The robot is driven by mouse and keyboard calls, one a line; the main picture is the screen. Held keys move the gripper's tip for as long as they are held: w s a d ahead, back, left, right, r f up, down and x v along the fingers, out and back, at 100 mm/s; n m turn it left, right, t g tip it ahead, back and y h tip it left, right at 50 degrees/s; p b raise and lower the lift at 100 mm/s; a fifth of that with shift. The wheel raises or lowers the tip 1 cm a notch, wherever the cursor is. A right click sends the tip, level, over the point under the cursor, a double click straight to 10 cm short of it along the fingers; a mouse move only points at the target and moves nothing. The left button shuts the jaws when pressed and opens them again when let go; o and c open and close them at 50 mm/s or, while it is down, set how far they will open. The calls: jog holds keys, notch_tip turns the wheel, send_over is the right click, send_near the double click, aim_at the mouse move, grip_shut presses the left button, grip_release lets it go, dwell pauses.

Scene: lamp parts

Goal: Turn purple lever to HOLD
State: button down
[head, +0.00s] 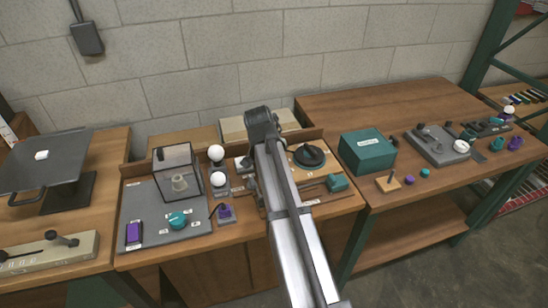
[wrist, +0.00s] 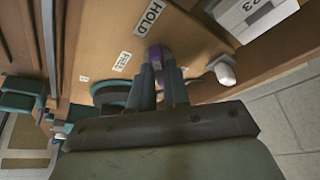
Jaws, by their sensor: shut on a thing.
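The purple lever (wrist: 157,54) shows in the wrist view at the tips of my gripper (wrist: 163,72), whose two fingers are shut on it. The white HOLD label (wrist: 150,18) lies on the wooden board (wrist: 190,45) just beyond the lever's visible end. A second, smaller white label (wrist: 121,62) lies to the left of the lever. The lever's lower part and pivot are hidden by the fingers. In the head view my arm covers the lever and my fingertips.
A teal round part (wrist: 108,90) sits left of the fingers in the wrist view, and a white-tipped part (wrist: 224,74) to the right. In the head view a black round part (head: 309,155) and a teal block (head: 337,183) are right of my arm; a glass box (head: 176,175) is left.

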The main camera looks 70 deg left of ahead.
jog(key=c, duration=1.1)
grip_release()
jog(key=v, duration=1.3)
jog(key=shift+r, duration=0.4)
jog(key=shift+d, duration=0.1)
